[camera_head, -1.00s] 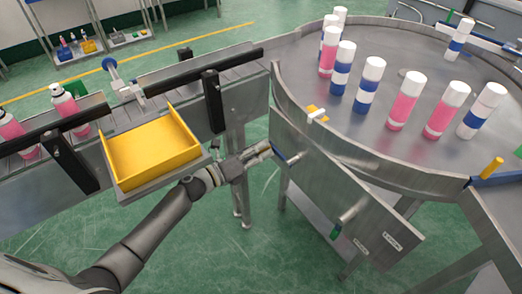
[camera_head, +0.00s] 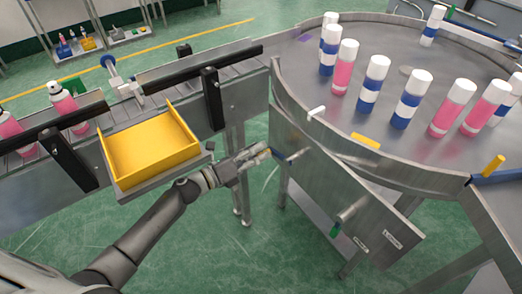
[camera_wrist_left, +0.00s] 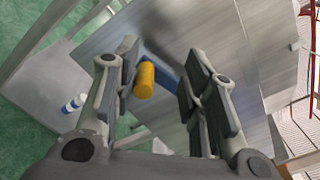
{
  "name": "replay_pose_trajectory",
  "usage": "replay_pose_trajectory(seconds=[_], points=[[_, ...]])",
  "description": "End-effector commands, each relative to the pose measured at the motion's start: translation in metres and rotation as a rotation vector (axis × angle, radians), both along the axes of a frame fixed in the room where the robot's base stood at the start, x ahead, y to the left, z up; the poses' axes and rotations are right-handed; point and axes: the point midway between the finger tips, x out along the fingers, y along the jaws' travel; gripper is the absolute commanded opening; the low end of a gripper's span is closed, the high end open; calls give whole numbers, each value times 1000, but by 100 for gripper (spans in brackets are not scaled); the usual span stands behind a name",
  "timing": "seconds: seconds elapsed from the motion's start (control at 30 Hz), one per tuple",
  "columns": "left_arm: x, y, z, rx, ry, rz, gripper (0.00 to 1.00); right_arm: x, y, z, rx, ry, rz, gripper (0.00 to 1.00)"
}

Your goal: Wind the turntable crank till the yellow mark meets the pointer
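The turntable (camera_head: 330,75) is a round grey metal table carrying several spray cans. Its yellow mark (camera_head: 366,140) lies on the front rim, to the right of and apart from the white pointer (camera_head: 316,112). My right gripper is out of view.
A yellow tray (camera_head: 108,165) sits beside a conveyor with pink cans (camera_head: 62,102) at the left. Green floor is open below my left arm.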

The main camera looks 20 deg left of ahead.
Motion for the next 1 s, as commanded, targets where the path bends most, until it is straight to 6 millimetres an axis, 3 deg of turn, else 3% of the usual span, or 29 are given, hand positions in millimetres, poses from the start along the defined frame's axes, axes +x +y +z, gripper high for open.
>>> replay_pose_trajectory(seconds=[0.3,0.5,0.97,1.0], points=[[-51,38,-1,1,3,-4,38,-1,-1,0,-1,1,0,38],[-72,54,-1,1,2,-4,38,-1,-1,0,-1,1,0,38],[-81,62,0,0,1,-4,38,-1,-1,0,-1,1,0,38],[-81,62,-1,-1,2,-3,33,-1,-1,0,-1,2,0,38]])
